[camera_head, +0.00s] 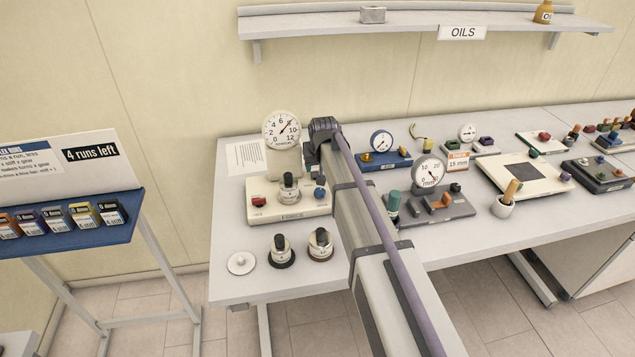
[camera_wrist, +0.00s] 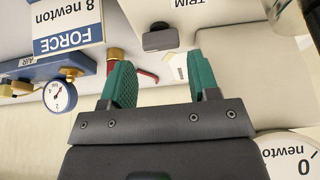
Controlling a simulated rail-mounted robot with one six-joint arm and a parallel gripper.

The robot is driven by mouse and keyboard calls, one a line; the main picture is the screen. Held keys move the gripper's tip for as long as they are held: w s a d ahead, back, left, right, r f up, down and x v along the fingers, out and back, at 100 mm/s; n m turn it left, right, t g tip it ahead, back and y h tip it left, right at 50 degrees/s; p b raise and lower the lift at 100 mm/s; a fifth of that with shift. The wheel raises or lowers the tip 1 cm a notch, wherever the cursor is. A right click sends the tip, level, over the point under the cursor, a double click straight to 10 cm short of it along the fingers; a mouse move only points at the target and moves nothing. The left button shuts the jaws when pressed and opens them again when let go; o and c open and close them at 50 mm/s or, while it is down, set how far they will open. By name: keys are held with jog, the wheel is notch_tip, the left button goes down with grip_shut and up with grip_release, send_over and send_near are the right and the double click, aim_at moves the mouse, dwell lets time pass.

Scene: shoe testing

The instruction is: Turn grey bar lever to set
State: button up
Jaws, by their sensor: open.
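In the wrist view, a dark grey bar lever (camera_wrist: 160,38) sits on the front of a white housing (camera_wrist: 128,14), with a label reading TRIM beside it. My gripper (camera_wrist: 159,62) is open, its two green fingers apart and nothing between them. The lever shows beyond the fingertips, roughly between them, and looks apart from them.
In the wrist view a blue block (camera_wrist: 48,72) with a small gauge and brass fittings lies left, below a sign reading FORCE 8 newton (camera_wrist: 66,22). A red handle (camera_wrist: 147,75) shows behind the fingers. In the head view two dark-knobbed pieces (camera_head: 281,251) stand at the bench front.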

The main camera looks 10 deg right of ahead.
aim_at(317, 172)
jog(key=b+x, duration=0.2)
jog(key=x, duration=0.2)
jog(key=shift+a+f, duration=0.1)
jog(key=c, duration=0.6)
jog(key=shift+s, duration=0.1)
jog(key=shift+c, duration=0.2)
